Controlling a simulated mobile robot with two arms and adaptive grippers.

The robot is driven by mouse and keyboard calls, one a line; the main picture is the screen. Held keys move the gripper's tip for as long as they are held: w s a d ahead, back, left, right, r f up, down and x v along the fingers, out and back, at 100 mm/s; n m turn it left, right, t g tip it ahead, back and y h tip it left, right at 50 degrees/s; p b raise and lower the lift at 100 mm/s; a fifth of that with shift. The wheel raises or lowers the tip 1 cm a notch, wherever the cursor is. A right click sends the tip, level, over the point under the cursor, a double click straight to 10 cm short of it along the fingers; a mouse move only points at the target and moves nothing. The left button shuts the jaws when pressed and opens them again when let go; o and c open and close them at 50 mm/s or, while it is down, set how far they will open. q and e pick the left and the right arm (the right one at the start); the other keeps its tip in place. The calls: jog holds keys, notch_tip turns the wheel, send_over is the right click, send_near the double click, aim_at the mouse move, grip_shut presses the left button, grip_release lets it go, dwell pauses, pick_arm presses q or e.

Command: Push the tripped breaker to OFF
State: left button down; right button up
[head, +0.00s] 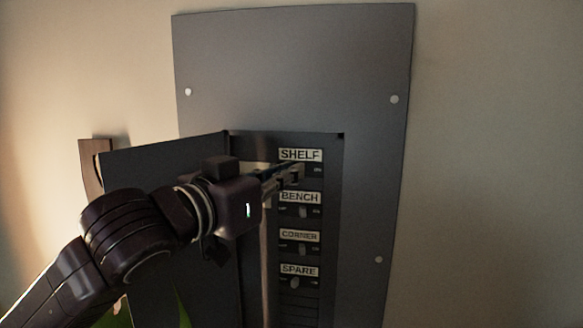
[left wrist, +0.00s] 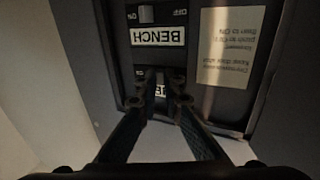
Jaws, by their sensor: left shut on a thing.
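The grey breaker panel (head: 374,150) is on the wall with its door (head: 170,156) swung open to the left. Its column of breakers is labelled SHELF (head: 300,155), BENCH (head: 300,197), CORNER (head: 300,236) and SPARE (head: 299,270). My left gripper (head: 296,171) is at the SHELF breaker, its fingers shut on the switch there. In the left wrist view, upside down, the fingertips (left wrist: 166,96) hide most of that switch and its label. The BENCH switch (left wrist: 146,14) sits nearer ON than OFF. The SHELF switch's position is hidden.
A printed note (left wrist: 225,47) about pushing to OFF then to ON is on the inside of the door. A brown wooden piece (head: 95,160) stands behind the door at the left. The wall right of the panel is clear.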

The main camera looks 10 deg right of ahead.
pick_arm(q)
jog(key=shift+m+g+h, duration=0.3)
jog(key=shift+g, duration=0.1)
pick_arm(e)
jog(key=shift+r, duration=0.3)
pick_arm(q)
jog(key=c, duration=2.1)
grip_release()
jog(key=shift+a, duration=0.1)
pick_arm(e)
jog(key=shift+a, duration=0.15)
jog(key=shift+s, duration=0.1)
pick_arm(q)
jog(key=v, duration=0.8)
